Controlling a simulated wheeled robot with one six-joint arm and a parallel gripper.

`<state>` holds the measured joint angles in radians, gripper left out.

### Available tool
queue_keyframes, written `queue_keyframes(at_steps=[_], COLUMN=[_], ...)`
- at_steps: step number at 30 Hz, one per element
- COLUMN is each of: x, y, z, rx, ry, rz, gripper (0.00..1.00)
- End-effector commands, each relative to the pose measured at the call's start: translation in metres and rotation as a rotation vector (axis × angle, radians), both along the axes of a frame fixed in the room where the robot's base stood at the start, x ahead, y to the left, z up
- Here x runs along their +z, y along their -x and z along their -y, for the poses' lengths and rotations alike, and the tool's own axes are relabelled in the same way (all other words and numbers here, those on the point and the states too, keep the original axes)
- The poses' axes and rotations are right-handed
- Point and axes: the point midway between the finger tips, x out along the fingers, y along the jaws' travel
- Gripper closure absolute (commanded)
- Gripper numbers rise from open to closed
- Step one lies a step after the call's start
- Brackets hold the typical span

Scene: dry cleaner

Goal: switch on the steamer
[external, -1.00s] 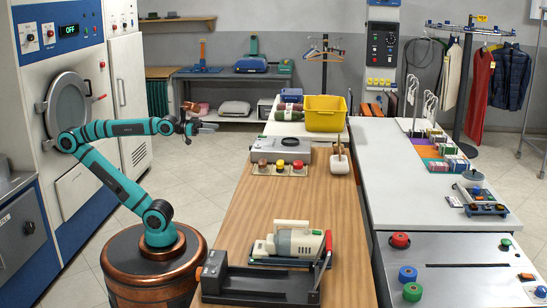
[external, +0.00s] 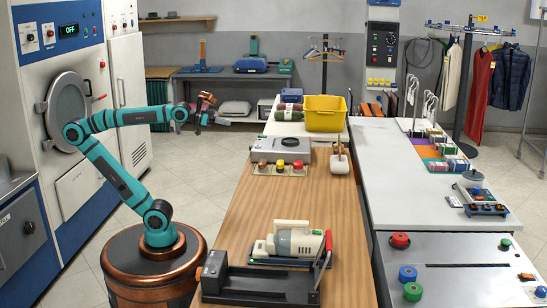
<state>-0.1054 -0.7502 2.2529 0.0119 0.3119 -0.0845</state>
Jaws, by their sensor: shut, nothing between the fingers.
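A white and green handheld device (external: 295,240), possibly the steamer, lies on the near part of the wooden table, by a dark stand with a red lever (external: 324,247). A grey box (external: 281,149) sits farther back on this table, with red, yellow and dark round knobs (external: 280,164) at its front. My gripper is to the left of this box and apart from it. No label names the steamer.
A tall machine (external: 65,60) at left has an OFF display (external: 68,31) and a round door. A white counter (external: 385,165) runs along the right. The wooden table's middle (external: 285,195) is clear.

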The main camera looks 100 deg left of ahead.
Motion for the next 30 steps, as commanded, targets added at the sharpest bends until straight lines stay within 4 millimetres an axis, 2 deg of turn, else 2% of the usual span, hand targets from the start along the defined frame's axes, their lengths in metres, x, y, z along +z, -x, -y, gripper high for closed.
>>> queue_keyframes(at_steps=[6,15,23,30], x=[0.008,0.013,0.013,0.008], y=[-0.037,-0.08,-0.111,-0.133], z=[-0.035,-0.089,-0.144,-0.199], rx=[0.092,0.224,0.348,0.47], ry=[0.063,0.16,0.252,0.344], rz=[-0.121,-0.278,-0.407,-0.522], gripper=[1.0,1.0,1.0,1.0])
